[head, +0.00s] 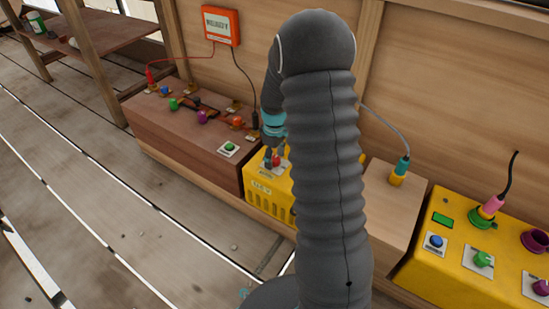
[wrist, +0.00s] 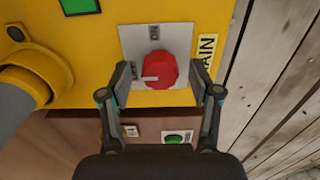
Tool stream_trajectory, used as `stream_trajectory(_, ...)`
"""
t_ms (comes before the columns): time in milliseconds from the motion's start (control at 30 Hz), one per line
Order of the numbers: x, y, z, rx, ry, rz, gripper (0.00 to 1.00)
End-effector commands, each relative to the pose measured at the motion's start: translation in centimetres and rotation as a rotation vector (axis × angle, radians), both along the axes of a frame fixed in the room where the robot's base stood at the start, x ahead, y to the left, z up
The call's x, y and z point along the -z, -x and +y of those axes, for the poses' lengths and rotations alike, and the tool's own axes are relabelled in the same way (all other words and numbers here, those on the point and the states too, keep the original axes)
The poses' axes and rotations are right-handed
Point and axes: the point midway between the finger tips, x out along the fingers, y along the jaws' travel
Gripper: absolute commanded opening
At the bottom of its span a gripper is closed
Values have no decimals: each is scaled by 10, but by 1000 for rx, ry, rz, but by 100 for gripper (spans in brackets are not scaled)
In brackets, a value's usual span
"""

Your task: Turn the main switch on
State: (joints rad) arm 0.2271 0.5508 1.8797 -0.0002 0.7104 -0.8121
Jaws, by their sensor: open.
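The knob's white mark points left in the wrist view, toward a label partly hidden by a finger. Another small label sits at the plate's top; I cannot read it surely. My gripper (wrist: 161,82) is open, with one finger on each side of the knob; I cannot tell whether they touch it.
A brown box (head: 160,130) with coloured plugs and a green button (head: 230,147) stands left of the yellow box. A wooden block (head: 385,205) and another yellow panel (head: 430,270) stand right. A red-framed box (head: 221,26) hangs on the wall, with cables below.

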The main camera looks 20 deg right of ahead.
Motion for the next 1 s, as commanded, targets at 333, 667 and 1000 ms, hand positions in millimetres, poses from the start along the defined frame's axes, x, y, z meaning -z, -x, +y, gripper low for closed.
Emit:
stream_trajectory(333, 1, 0, 0, 0, 0, 0, 41)
stream_trajectory(667, 1, 0, 0, 5, 0, 0, 3)
stream_trajectory(1000, 0, 0, 0, 132, 0, 1, 3)
